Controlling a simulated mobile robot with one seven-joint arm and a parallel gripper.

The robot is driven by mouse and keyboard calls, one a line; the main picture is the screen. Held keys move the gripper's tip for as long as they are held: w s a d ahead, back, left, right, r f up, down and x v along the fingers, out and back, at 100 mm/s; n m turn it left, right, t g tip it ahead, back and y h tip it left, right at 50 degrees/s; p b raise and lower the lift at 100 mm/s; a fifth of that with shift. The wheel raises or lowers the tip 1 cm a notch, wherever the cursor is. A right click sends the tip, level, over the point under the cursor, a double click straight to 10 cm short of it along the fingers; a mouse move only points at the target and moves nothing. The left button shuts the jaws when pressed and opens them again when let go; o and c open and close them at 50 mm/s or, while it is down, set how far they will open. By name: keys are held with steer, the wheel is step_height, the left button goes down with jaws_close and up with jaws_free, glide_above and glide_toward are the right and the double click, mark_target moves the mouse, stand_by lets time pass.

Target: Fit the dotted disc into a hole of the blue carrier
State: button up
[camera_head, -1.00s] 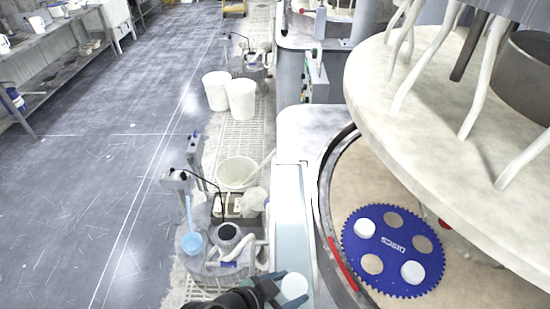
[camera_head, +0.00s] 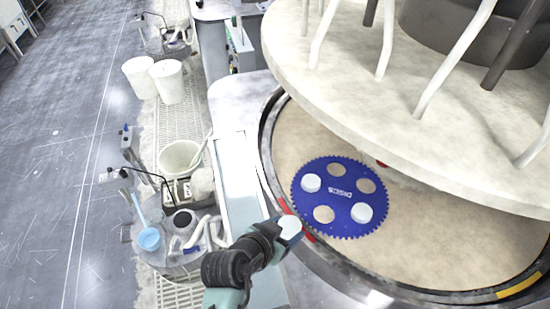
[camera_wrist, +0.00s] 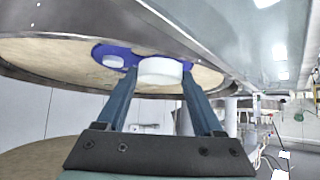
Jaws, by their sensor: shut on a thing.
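The blue carrier (camera_head: 342,214) is a toothed round plate lying flat on the tan platen. White discs sit in two of its holes, one at the upper left (camera_head: 311,183) and one at the lower right (camera_head: 361,213). Its other holes show tan. My gripper (camera_wrist: 159,75) is shut on a white disc (camera_head: 290,228), held near the platen's left rim, left of and apart from the carrier. In the wrist view the held disc (camera_wrist: 160,70) is between the fingertips, with the carrier (camera_wrist: 103,50) beyond. I cannot make out dots on any disc.
The platen (camera_head: 420,245) has a raised metal rim with a red strip (camera_head: 297,220) close to my gripper. A large pale upper plate (camera_head: 400,115) with hanging white tubes overhangs the far side. A pale ledge (camera_head: 238,180) runs along the left, beside buckets (camera_head: 180,158).

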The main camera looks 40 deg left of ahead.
steer(key=b, duration=0.2)
glide_toward(326, 213)
steer(key=r, duration=0.1)
steer(key=w+r, duration=0.1)
steer(key=a+r, duration=0.1)
steer(key=shift+w+a+r, duration=0.15)
steer(key=shift+w+r, duration=0.15)
steer(key=shift+r, duration=0.1)
steer(key=b+x, duration=0.2)
steer(key=d+b+x, duration=0.1)
steer(key=b+x, duration=0.1)
steer(key=shift+w+f, duration=0.1)
steer(key=shift+f, duration=0.4)
steer(key=shift+f+b, duration=1.25)
steer(key=shift+f, duration=0.15)
steer(key=shift+f+b, duration=0.4)
steer(key=shift+f, duration=0.1)
steer(key=o, duration=1.2)
steer(key=shift+o, duration=1)
steer(key=shift+f, duration=0.1)
steer(key=shift+d, duration=0.1)
steer(key=shift+s, duration=0.25)
